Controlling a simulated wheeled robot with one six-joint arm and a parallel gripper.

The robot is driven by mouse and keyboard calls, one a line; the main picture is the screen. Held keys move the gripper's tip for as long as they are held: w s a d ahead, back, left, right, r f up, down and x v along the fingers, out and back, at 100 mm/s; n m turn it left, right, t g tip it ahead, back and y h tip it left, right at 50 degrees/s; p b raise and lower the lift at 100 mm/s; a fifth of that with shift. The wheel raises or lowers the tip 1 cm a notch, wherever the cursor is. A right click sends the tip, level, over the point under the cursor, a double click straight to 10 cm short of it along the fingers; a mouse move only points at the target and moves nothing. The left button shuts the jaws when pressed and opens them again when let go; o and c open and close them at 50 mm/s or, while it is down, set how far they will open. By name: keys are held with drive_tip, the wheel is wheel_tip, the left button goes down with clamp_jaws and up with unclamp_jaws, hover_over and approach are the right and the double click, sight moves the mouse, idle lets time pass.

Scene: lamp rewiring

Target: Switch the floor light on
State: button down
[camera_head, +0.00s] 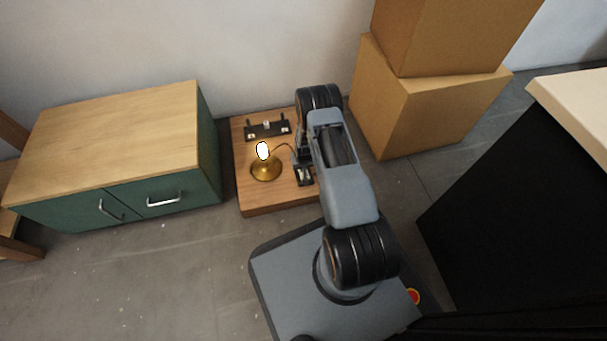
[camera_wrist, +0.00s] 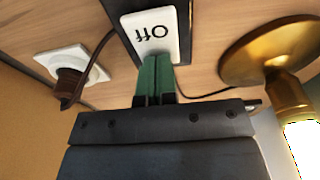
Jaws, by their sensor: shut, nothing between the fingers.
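The floor light (camera_head: 265,168) is a small brass lamp on a wooden board, and its bulb (camera_head: 263,150) glows white. In the wrist view its brass base (camera_wrist: 268,48) and bright bulb (camera_wrist: 303,145) are at the right. The switch (camera_head: 304,176) is a white rocker on a black plate, right of the lamp. In the wrist view the rocker (camera_wrist: 152,35) reads "Off", upside down. My gripper (camera_wrist: 153,60) is shut and empty, its green fingertips at the rocker's lower edge; I cannot tell if they touch. My arm hides part of this area in the head view.
A brown plug (camera_wrist: 70,82) sits in a white socket (camera_wrist: 62,62), with a cord beside it. A black strip (camera_head: 267,131) lies at the board's back. A green cabinet (camera_head: 120,150) stands left; cardboard boxes (camera_head: 415,110) stand right.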

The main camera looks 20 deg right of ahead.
drive_tip(key=shift+r+p, duration=2.15)
drive_tip(key=shift+r, duration=1.25)
drive_tip(key=shift+w, duration=0.1)
drive_tip(key=a+r+n+t+p, duration=0.15)
drive_tip(key=r+p, duration=0.75)
drive_tip(key=r, duration=1.3)
drive_tip(key=a+r+m+g+p, duration=0.1)
drive_tip(key=a+r+p, duration=0.2)
drive_tip(key=r+p, duration=1.15)
drive_tip(key=s+a+r+p, duration=0.2)
drive_tip(key=s+r+p, duration=0.2)
drive_tip(key=r, duration=1.1)
drive_tip(key=s+a+r+n+t+p, duration=0.1)
drive_tip(key=s+r+p, duration=0.4)
drive_tip(key=s+r, duration=0.5)
drive_tip(key=s+a+r+n+p, duration=0.1)
drive_tip(key=s+a+r+p, duration=0.2)
drive_tip(key=r, duration=1.7)
drive_tip(key=s+p, duration=0.2)
drive_tip(key=s, duration=0.3)
drive_tip(key=shift+a, duration=0.2)
drive_tip(key=shift+t, duration=0.25)
